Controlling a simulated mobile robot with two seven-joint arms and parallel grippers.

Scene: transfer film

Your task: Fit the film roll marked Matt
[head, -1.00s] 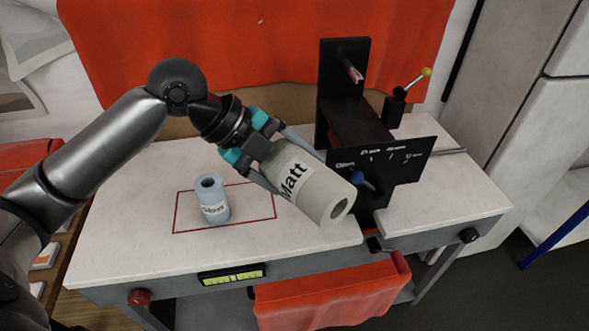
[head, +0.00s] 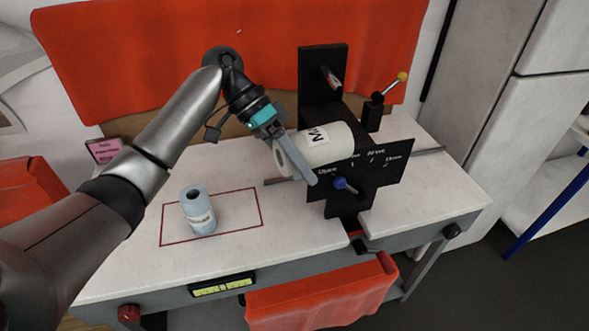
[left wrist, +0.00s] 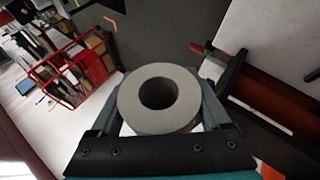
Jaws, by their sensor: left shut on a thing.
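The film roll marked Matt (head: 335,150) is a pale thick cylinder with a white label, lying nearly level in my left gripper (head: 300,160). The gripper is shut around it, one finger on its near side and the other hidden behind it. The roll is over the black machine, behind its marked front plate (head: 375,172); I cannot tell whether it touches. The machine's spindle (head: 330,78) shows bare on the back plate, farther back than the roll. In the left wrist view the roll's round end (left wrist: 133,108) faces the camera, its core hole open, between the two fingers.
A smaller bluish roll (head: 199,218) stands in a red outlined rectangle (head: 250,226) on the white table. A lever with a yellow knob (head: 401,77) stands right of the spindle. A blue knob (head: 340,183) sits on the front plate. A green display (head: 222,286) is on the table's front.

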